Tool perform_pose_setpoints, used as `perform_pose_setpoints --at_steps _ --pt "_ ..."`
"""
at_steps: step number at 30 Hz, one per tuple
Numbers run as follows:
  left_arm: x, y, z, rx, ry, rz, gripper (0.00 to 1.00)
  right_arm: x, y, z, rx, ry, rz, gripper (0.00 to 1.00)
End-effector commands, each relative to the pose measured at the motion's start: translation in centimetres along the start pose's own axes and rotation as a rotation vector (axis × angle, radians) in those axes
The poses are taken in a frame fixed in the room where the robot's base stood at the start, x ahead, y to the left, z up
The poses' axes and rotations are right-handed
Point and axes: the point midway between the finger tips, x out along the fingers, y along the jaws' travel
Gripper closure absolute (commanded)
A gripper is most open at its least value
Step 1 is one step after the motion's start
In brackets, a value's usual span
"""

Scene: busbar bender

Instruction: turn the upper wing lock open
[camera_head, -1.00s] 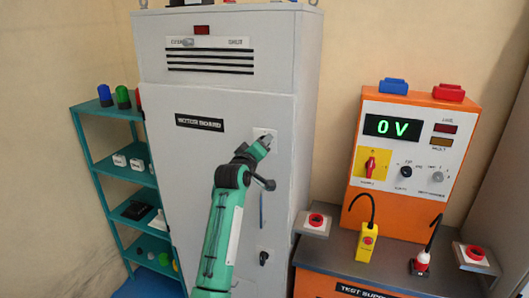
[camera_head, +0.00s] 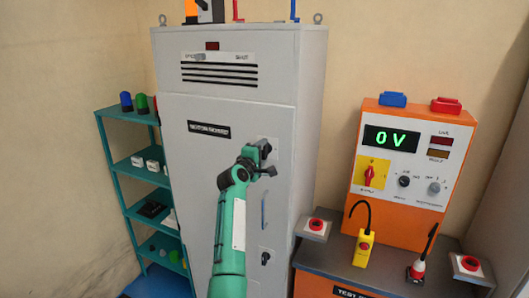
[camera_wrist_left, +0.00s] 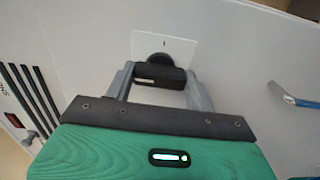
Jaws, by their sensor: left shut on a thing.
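The upper wing lock is a black knob on a small white plate on the grey cabinet door (camera_head: 190,165). In the left wrist view the wing lock (camera_wrist_left: 160,76) sits between the two fingers, its bar lying across the gap. My left gripper (camera_head: 264,150) is shut on it; in the left wrist view the gripper (camera_wrist_left: 158,88) has a finger at each end of the bar. In the head view the gripper mostly hides the lock. My right gripper is not in view.
Below are a blue door handle (camera_head: 263,209) and a lower black lock (camera_head: 265,257). A teal shelf (camera_head: 125,168) stands left of the cabinet. An orange test supply (camera_head: 360,190) stands on a grey bench to the right.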

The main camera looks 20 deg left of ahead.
Motion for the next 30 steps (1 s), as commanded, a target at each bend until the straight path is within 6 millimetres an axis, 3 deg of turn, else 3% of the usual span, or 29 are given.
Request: perform_pose_setpoints --at_steps 16,17,20,30 --pt "-0.01 0.07 -0.11 -0.032 -0.001 0.002 0.86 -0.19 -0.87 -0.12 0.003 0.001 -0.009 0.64" --pt "-0.01 0.07 -0.11 -0.032 -0.001 0.002 0.44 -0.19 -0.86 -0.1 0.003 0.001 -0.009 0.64" --pt "-0.01 0.05 -0.11 -0.031 -0.001 0.001 0.24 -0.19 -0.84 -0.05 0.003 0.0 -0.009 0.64" --pt "-0.17 -0.05 -0.11 -0.027 0.0 0.0 0.24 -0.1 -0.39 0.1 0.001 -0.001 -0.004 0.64"
